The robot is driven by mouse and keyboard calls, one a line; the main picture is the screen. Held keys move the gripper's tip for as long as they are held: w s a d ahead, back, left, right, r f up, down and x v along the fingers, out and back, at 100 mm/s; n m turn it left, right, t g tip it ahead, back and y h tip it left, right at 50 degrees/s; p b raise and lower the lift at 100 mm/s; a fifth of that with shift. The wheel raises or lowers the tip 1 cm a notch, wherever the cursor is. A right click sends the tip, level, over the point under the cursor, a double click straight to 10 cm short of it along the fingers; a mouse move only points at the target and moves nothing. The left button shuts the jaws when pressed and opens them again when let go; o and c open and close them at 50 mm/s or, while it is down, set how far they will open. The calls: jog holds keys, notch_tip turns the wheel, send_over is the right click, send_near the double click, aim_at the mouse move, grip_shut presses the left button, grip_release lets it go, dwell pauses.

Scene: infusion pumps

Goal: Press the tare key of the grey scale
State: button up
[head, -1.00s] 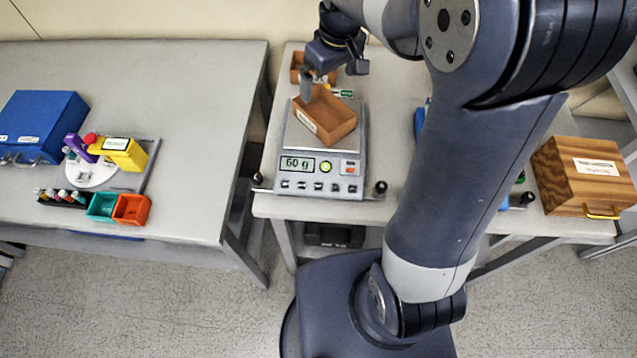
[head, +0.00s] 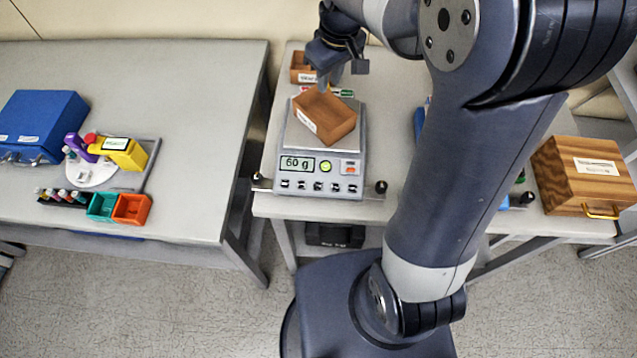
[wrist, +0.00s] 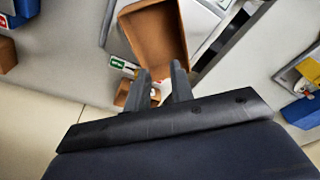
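The grey scale (head: 362,165) stands on the right-hand table, its display (head: 297,164) reading 60 g. A row of dark keys (head: 318,187) runs along its front, with a round green-yellow button (head: 326,166) and an orange-marked key (head: 351,168) above. The key labels are too small to read, so I cannot tell which is tare. My gripper (head: 327,82) is behind and above this box, away from the keys. Its two fingers (wrist: 162,82) are apart and empty.
A smaller brown box (head: 298,68) stands behind the scale. Dark knobs (head: 381,187) flank the scale's front. A wooden chest (head: 583,175) is at the right. The left table holds a blue box (head: 42,127) and several small coloured items. My arm hides the right table's middle.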

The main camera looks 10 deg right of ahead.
grip_shut()
dwell(0.6)
